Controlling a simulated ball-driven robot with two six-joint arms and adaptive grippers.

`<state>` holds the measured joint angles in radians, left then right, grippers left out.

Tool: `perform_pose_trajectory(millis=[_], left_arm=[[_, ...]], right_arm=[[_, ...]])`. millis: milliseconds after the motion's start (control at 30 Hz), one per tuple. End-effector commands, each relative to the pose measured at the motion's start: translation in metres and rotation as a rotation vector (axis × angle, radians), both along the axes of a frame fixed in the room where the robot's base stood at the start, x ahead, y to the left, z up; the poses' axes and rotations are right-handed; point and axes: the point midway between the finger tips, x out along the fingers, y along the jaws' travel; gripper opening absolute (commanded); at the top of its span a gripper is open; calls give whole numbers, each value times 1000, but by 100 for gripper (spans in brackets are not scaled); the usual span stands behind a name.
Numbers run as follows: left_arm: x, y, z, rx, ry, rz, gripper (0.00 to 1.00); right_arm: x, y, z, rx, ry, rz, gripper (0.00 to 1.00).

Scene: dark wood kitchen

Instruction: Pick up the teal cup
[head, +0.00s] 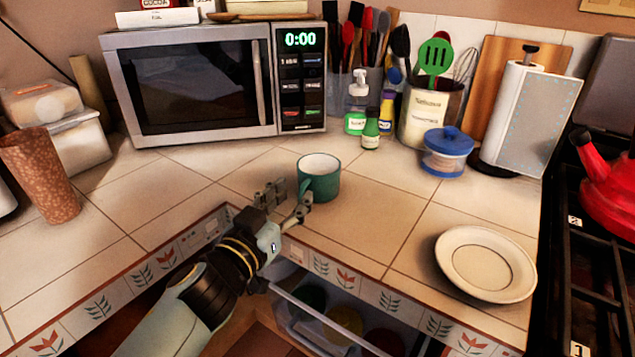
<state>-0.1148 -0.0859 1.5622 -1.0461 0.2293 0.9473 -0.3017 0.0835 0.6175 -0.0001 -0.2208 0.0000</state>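The teal cup (325,182) stands upright on the tiled counter near the front edge, in the middle of the head view. It has a white inside, and its handle is on the side toward my gripper. My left gripper (284,203) is just left of and in front of the cup. Its two fingers are spread apart with nothing visible between them. The right finger is close to the cup's lower front side; I cannot tell if it touches. My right gripper is not in view.
A white plate (485,263) lies on the counter at right. Behind the cup are a microwave (200,85), small bottles (371,128) and a blue-lidded jar (447,152). A brown tumbler (40,175) stands at left. Below the front edge is an open drawer (325,318).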

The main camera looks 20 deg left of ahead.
Motion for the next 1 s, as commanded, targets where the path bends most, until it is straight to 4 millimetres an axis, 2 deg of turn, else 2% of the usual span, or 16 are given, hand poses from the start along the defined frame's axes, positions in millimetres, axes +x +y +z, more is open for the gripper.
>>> perform_pose_trajectory(millis=[67, 200, 500, 567, 800, 1000], left_arm=[[14, -5, 1, -1, -3, 0, 38], [33, -9, 1, 0, -2, 1, 38], [40, -10, 2, 0, -1, 1, 38], [40, -10, 2, 0, -1, 1, 32], [40, -10, 1, 0, -1, 1, 1], [40, -10, 1, 0, -1, 1, 0]], right_arm=[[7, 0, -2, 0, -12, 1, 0], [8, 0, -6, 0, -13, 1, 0], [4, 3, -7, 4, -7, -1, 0], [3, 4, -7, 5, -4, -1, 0], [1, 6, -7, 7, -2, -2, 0], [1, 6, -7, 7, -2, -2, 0]])
